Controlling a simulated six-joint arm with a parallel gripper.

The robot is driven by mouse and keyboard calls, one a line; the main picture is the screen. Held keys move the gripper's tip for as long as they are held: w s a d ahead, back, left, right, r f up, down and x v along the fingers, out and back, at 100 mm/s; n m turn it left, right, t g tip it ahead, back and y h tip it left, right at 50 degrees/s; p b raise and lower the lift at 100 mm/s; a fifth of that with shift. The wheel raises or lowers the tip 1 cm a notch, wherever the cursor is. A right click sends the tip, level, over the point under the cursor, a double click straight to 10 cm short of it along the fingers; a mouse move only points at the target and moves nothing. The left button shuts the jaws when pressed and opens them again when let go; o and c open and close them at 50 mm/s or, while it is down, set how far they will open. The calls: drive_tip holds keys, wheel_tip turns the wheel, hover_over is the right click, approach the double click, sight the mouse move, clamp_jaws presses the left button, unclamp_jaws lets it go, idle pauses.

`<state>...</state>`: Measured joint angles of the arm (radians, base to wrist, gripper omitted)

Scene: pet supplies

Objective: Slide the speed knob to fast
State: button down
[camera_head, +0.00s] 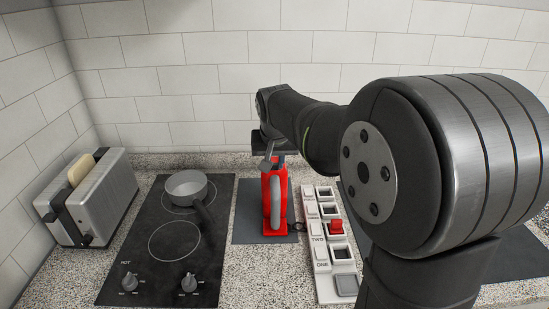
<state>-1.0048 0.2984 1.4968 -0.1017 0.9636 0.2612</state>
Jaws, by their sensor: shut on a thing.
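A red appliance with a grey loop handle (267,210), perhaps a hand mixer, stands upright on a dark grey mat (247,215) in the middle of the counter. My gripper (268,160) is at its top, coming down from behind and above. It is shut on a small part at the top of the red appliance. The speed knob itself cannot be made out; the fingers cover that spot. Its slow and fast marks cannot be read from here.
A white panel (321,262) with labelled keys and square pockets lies just right of the appliance; a red block (336,227) sits in one pocket. A black cooktop (150,268) with a grey pan (187,186) is left, then a toaster (98,195). My arm hides much of the right side.

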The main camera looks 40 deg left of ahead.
drive_tip(key=c, duration=1.3)
unclamp_jaws()
drive_tip(key=shift+r, duration=0.1)
drive_tip(key=v, duration=1.7)
drive_tip(key=shift+s+r, duration=0.1)
drive_tip(key=x, duration=1.7)
drive_tip(key=shift+f, duration=0.35)
drive_tip(key=shift+w+a+r, duration=0.1)
drive_tip(key=shift+w+a, duration=0.15)
drive_tip(key=shift+w, duration=0.1)
